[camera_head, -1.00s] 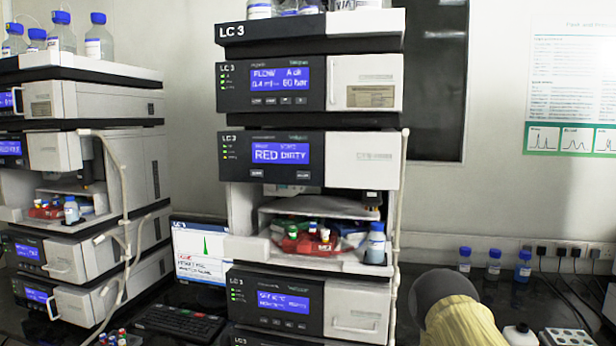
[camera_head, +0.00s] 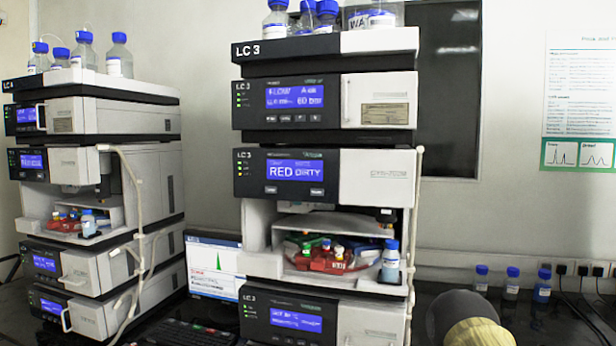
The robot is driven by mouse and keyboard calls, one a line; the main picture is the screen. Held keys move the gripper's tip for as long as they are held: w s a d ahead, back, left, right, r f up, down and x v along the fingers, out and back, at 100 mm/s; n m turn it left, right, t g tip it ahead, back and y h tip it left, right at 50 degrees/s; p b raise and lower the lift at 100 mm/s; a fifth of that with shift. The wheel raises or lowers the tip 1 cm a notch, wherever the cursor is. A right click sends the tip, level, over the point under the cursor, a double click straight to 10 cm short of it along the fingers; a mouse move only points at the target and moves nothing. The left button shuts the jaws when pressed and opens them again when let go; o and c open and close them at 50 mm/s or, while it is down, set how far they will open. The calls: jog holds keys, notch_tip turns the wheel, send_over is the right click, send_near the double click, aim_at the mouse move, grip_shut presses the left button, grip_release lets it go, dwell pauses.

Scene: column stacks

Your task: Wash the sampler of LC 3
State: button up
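The LC 3 stack (camera_head: 327,58) stands in the middle of the head view. A bottle with a blue cap (camera_head: 390,262) stands at the bay's right front corner. The sampler's button labels are too small to read. A grey and yellow rounded part of my arm (camera_head: 462,322) shows at the lower right. My gripper is not in view.
A second stack (camera_head: 110,118) stands at the left, with bottles on top. A monitor (camera_head: 213,265) and keyboard (camera_head: 185,332) sit between the stacks. Several blue-capped bottles (camera_head: 512,285) stand at the back right near wall sockets. A tube (camera_head: 416,220) runs down LC 3's right side.

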dwell(0.3)
grip_shut()
dwell(1.2)
